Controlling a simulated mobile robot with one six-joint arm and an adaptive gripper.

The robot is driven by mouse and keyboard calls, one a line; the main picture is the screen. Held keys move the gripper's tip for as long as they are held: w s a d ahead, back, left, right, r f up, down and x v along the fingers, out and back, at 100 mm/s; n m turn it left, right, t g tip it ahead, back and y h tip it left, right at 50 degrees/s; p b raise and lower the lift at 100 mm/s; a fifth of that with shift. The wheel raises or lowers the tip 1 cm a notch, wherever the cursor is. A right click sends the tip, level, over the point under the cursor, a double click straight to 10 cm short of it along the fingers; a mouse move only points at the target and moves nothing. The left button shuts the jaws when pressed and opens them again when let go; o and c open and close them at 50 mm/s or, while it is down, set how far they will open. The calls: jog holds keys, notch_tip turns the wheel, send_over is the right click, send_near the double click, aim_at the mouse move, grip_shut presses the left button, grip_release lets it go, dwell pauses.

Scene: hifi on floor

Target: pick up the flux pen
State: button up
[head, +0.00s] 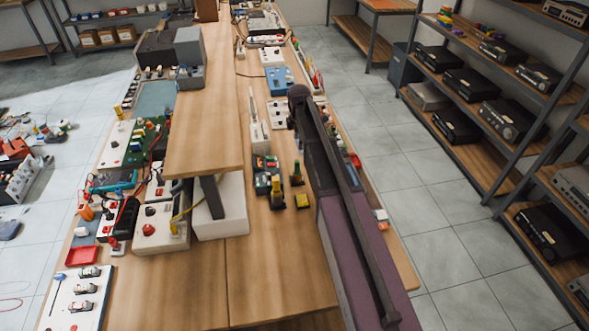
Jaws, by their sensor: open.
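I cannot pick out the flux pen with certainty in the head view. A slim, pale, pointed object (252,106) rises from the cluttered middle of the long wooden workbench (190,295), but it is too small to name. Small yellow-topped items (297,173) stand nearer on the same bench, and I cannot tell what they are. A long dark arm-like part lies over the bench's right side and hides some of what is behind it. My gripper's fingers do not show.
A raised wooden shelf (207,120) runs above the bench, with a white block (222,207) under its near end. Boards and red-knobbed boxes crowd the left. A red tray (82,255) sits near left. A rack (485,115) holds black hi-fi units at right. Tiled floor between is clear.

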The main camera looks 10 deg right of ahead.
aim_at(297, 167)
jog(key=shift+f, duration=0.1)
dwell(0.3)
notch_tip(297, 167, down, 8)
jog(key=b, duration=0.8)
jog(key=shift+f+b, duration=0.2)
jog(key=shift+b, duration=0.15)
jog(key=shift+f, duration=0.1)
jog(key=f+b, duration=0.3)
jog(key=shift+w+a+f, duration=0.15)
jog(key=shift+w+a, duration=0.1)
jog(key=shift+f+b, duration=0.9)
jog(key=shift+b, duration=0.2)
jog(key=shift+c, duration=0.2)
grip_shut()
